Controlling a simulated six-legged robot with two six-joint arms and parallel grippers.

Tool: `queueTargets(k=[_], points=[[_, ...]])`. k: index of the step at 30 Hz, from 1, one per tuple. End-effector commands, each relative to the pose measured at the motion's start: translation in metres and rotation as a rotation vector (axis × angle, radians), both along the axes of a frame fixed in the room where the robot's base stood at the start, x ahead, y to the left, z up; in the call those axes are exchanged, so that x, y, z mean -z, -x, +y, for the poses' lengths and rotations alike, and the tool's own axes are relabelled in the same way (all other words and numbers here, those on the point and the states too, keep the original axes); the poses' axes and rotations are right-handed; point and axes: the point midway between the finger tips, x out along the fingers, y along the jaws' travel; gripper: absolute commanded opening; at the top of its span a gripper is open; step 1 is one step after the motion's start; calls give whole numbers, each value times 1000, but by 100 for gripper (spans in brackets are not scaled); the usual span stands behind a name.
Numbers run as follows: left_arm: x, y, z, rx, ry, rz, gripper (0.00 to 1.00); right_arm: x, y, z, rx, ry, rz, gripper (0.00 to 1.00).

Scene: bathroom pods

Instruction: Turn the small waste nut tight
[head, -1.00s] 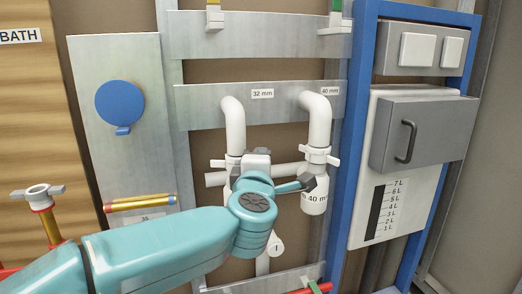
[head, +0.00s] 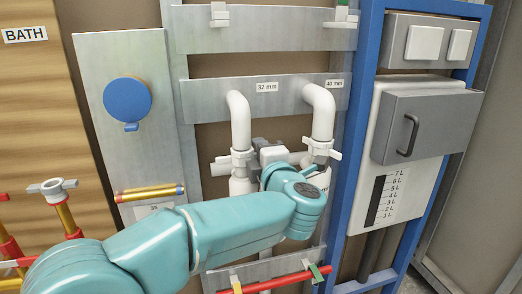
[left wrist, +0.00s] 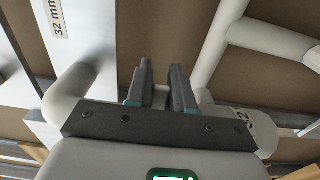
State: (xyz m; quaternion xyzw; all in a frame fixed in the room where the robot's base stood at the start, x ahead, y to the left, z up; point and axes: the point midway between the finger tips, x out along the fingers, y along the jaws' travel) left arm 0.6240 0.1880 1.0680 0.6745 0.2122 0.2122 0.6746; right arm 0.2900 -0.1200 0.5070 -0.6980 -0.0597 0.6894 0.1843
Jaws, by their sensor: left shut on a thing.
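The small waste nut (head: 243,156), white with wings, sits around the joint below the 32 mm pipe (head: 239,115) in the head view. My left gripper (head: 258,147) reaches it from the right side. In the left wrist view the two dark fingers (left wrist: 161,88) stand close together with a bit of white between them. They are shut on the nut, seemingly by its wing. The white trap body (head: 240,186) below is partly hidden by my arm. My right gripper is not in view.
The 40 mm pipe (head: 320,110) and its winged nut (head: 322,149) stand close to the right of my gripper. A blue frame post (head: 357,120) and a grey box (head: 427,125) are further right. A red pipe (head: 275,283) runs below.

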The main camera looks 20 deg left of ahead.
Motion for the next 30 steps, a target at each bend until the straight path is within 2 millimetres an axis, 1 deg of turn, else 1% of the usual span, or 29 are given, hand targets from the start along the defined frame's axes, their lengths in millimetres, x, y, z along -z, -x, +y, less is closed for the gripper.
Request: queueTargets(k=[5, 6, 7, 8, 16, 20, 23, 30], points=[[-2, 0, 1, -3, -1, -3, 0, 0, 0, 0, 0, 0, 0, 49], [-2, 0, 1, -3, -1, -3, 28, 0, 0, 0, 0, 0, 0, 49], [-2, 0, 1, -3, -1, -3, 38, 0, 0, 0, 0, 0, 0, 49], [-2, 0, 1, -2, -1, -3, 43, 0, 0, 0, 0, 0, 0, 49], [-1, 1, 0, 0, -1, -1, 43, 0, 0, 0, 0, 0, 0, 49], [0, 9, -7, 3, 0, -1, 43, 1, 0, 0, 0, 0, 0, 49], [-1, 25, -18, 5, 0, -2, 43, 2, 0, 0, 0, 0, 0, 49], [-1, 78, -55, 6, -1, -3, 43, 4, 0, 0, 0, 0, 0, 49]])
